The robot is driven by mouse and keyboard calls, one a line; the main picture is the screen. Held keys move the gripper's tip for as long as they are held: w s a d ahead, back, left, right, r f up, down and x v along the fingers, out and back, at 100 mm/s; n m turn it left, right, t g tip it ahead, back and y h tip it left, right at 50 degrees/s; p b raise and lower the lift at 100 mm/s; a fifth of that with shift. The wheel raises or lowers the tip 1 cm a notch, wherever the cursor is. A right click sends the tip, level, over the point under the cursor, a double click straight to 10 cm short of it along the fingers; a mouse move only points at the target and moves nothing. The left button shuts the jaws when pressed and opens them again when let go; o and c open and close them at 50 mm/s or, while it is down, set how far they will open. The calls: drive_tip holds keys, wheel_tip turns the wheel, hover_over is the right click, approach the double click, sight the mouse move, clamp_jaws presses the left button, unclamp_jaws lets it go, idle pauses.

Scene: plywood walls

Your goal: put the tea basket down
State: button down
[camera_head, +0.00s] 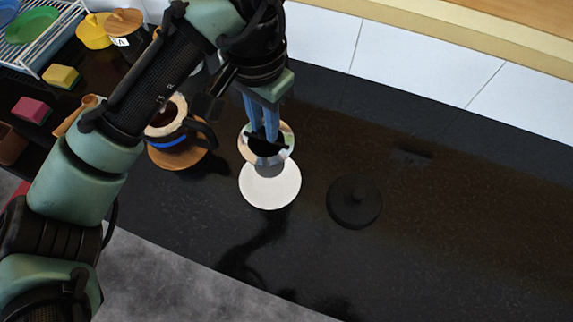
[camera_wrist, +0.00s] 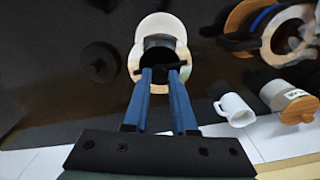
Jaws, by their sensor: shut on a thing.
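The tea basket (camera_head: 284,132) has a shiny rim around a dark opening and a grey body below it. My gripper (camera_head: 264,138) is shut on it, with its two blue fingers coming down at the dark opening. In the wrist view, the fingertips (camera_wrist: 161,72) meet the tea basket (camera_wrist: 182,57) at its near side. A round white dish (camera_head: 270,192) lies on the dark counter, directly beneath or just in front of the basket; it also shows in the wrist view (camera_wrist: 160,22). I cannot tell whether the basket touches the dish.
A black round lid with a knob (camera_head: 354,203) lies to the right. A glass pot with a blue band (camera_head: 178,140) stands on a wooden board at the left. A white mug (camera_wrist: 235,108) and a wooden-lidded jar (camera_wrist: 290,100) stand nearby. The counter's right side is clear.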

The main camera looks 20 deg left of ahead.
sight(262, 130)
drive_tip(key=f, duration=0.4)
drive_tip(key=shift+a, duration=0.25)
drive_tip(key=shift+f+b, duration=0.3)
drive_tip(key=shift+f, duration=1.7)
drive_tip(key=shift+d+f, duration=0.1)
drive_tip(key=c, duration=0.7)
unclamp_jaws()
